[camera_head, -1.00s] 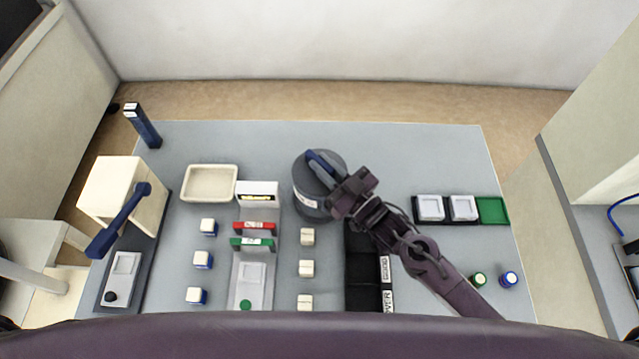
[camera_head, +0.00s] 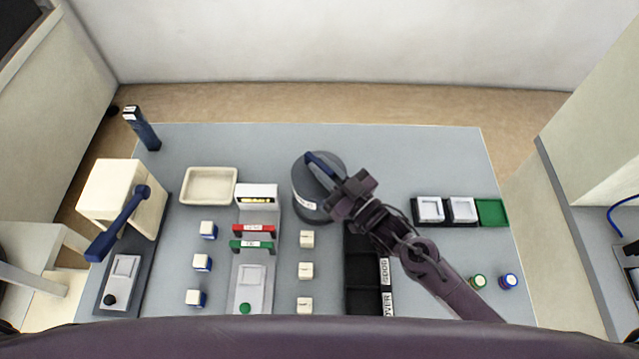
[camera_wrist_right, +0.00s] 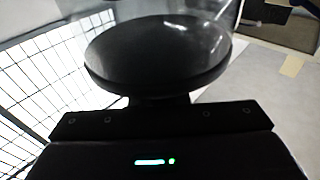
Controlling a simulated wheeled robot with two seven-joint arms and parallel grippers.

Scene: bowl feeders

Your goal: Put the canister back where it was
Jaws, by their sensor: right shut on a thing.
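The canister (camera_head: 304,199) looks like a wide grey round vessel with a white label on its side and a blue bar-like handle (camera_head: 321,165) across its top. It stands, or hangs very low, at the back middle of the table; I cannot tell if its base touches. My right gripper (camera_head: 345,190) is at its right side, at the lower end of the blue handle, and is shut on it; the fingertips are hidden. In the right wrist view a dark round surface (camera_wrist_right: 158,52) fills the space before the gripper. My left gripper is not in view.
A cream tray (camera_head: 209,202) and a labelled stand (camera_head: 258,192) are left of the canister. Black bins (camera_head: 361,262) lie below my right arm. Framed pads with a green square (camera_head: 491,212) lie right. Small capped cylinders (camera_head: 509,281) stand front right. The back right is clear.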

